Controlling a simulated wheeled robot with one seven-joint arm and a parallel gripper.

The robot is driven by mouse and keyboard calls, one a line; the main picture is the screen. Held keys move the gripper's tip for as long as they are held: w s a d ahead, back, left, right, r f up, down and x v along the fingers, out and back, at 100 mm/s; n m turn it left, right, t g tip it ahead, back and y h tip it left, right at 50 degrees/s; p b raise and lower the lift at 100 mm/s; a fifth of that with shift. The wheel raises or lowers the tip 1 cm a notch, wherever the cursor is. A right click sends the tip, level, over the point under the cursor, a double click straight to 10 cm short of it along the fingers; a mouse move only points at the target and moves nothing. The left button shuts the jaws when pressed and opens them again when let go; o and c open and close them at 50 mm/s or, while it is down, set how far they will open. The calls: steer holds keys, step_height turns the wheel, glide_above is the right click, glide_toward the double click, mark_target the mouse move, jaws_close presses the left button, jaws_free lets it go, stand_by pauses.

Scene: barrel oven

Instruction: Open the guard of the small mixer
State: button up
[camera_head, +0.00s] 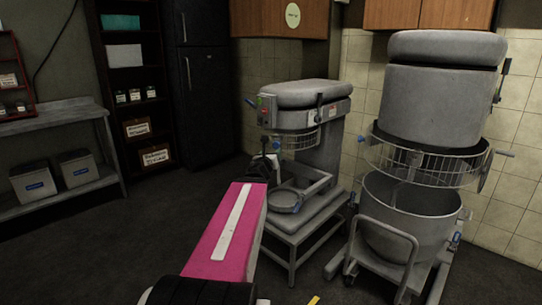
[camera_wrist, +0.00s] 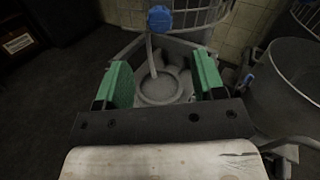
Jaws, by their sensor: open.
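The small mixer (camera_head: 307,94) stands in the middle of the head view on a low metal stand. Its wire guard (camera_head: 298,138) hangs below the mixer head; part of the guard shows at the top of the wrist view (camera_wrist: 196,14). A blue knob (camera_wrist: 159,18) on a thin rod stands in front of the guard, near top centre in the wrist view. My gripper (camera_wrist: 164,86) has two green fingers spread apart with nothing between them. Beyond them lies the mixer's round bowl support (camera_wrist: 158,90). In the head view my arm hides part of the mixer's lower left side.
A large mixer (camera_head: 440,95) with its own wire guard and a big bowl (camera_head: 408,215) stands close on the right. A metal table (camera_head: 55,118) with bins and dark shelves stand at left. A black fridge (camera_head: 205,85) is behind. The floor at left is clear.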

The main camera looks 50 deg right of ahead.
steer(key=c, duration=0.5)
steer(key=d+r+m, duration=0.1)
steer(key=d+r+m+g+h, duration=0.1)
steer(key=m, duration=0.1)
steer(key=shift+w, duration=0.35)
jaws_close()
steer(key=w+d+r+m+g+y, duration=0.1)
steer(key=d+r+m+g, duration=0.3)
steer(key=m, duration=0.7)
steer(key=w+d+r+m+g+y, duration=0.1)
steer(key=d+r+m+g, duration=0.3)
steer(key=m, duration=0.7)
steer(key=w+a+r+m+g+y, duration=0.1)
steer(key=w+a+r+m+y, duration=0.1)
steer(key=w+a+m+y, duration=1)
steer(key=s+d+f+m+h, duration=0.2)
steer(key=s+d+f, duration=0.5)
steer(key=d+f, duration=0.2)
steer(key=shift+d+f, duration=0.25)
steer(key=shift+d, duration=0.25)
